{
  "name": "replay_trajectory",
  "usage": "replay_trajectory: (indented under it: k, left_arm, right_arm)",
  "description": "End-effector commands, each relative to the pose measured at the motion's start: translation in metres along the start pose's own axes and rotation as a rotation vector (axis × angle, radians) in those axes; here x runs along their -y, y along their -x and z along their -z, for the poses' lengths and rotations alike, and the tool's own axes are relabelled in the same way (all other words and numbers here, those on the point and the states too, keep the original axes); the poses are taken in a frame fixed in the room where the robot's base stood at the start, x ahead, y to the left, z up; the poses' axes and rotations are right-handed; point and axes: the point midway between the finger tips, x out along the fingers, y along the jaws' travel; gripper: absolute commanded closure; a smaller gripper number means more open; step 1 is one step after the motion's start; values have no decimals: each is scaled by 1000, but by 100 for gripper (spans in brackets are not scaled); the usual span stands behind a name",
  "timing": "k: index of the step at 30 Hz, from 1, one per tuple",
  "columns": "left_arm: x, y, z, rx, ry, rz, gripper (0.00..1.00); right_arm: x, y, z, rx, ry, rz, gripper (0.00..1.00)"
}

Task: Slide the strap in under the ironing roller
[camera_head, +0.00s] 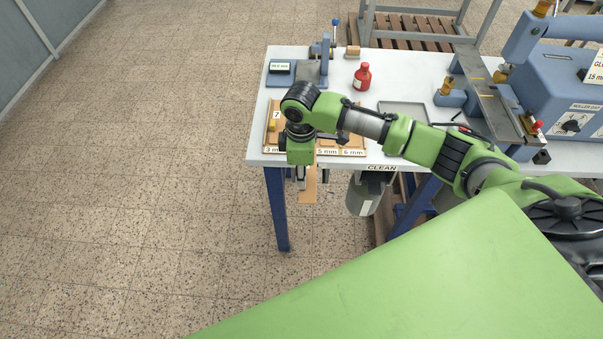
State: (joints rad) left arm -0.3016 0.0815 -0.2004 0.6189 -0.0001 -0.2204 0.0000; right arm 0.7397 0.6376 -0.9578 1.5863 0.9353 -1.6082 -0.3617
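One green arm of mine comes in from the right and reaches across the table. Its gripper (312,180) points down just past the table's front edge, with its dark fingers apart. A tan strip (309,190), which looks like the strap, shows between and below the fingers. I cannot tell whether the fingers touch it. The blue machine (553,82) with a dial marked ROLLER stands at the right of the table. A grey bed (487,100) lies along its left side. The ironing roller cannot be made out clearly. My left gripper is not in view.
The white table (388,66) carries a red bottle (362,77), a grey tray (403,113), a blue gauge with a display (281,68) and a wooden board with millimetre labels (352,152). A grey bin (362,196) hangs below the CLEAN label. The floor at left is clear.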

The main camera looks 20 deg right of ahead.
Motion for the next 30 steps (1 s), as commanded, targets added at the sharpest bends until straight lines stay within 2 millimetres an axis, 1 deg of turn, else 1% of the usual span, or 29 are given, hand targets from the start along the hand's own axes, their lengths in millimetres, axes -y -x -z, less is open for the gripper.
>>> replay_trajectory:
  k: [8,17,30]
  left_arm:
    - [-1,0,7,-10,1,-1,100]
    - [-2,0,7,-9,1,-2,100]
    - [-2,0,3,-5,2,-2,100]
  right_arm:
    - [0,0,0,0,0,0,100]
    - [1,3,0,-1,1,0,100]
    - [23,3,0,1,0,0,100]
